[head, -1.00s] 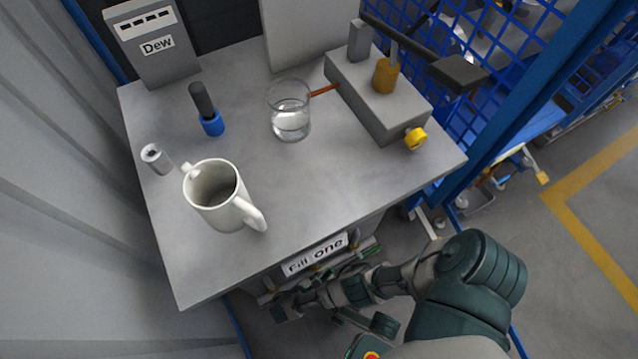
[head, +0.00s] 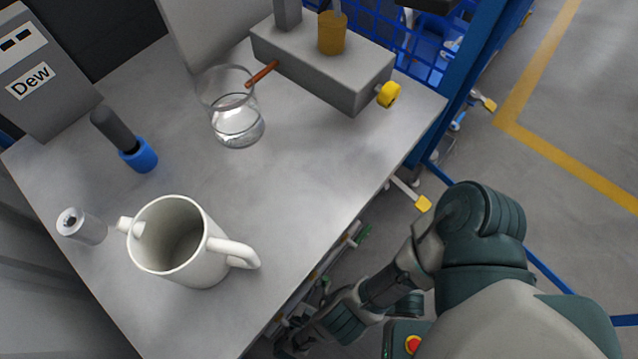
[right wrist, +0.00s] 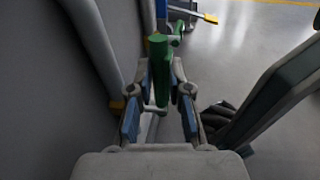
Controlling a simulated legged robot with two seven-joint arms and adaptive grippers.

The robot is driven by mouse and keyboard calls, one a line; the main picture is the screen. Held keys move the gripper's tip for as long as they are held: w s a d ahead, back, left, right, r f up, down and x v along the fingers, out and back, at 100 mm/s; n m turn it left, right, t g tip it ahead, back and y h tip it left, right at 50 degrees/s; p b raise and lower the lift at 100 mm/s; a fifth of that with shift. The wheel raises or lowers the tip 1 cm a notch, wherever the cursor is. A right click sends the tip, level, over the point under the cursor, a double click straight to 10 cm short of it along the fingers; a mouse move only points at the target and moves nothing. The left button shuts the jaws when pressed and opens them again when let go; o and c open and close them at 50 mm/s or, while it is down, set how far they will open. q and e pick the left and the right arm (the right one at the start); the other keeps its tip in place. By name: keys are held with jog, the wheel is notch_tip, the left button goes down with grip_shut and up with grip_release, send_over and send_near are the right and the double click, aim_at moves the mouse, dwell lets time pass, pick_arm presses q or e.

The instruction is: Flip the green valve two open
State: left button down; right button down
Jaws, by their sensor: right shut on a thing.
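A green valve handle (right wrist: 160,62) stands upright in the middle of the right wrist view. My right gripper (right wrist: 160,92) has its blue-padded fingers on either side of the handle and is shut on it. In the head view my right arm reaches down past the table's front edge, and its gripper (head: 292,345) is low in the picture, partly hidden, so its hold cannot be made out there. Whether this handle is valve two cannot be read. My left gripper is not in view.
A second green part (right wrist: 178,30) lies beyond the handle.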

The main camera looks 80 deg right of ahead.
jog(key=c, duration=1.1)
grip_release()
jog(key=shift+w+a, duration=0.15)
jog(key=shift+a, duration=0.05)
jog(key=shift+d, duration=0.1)
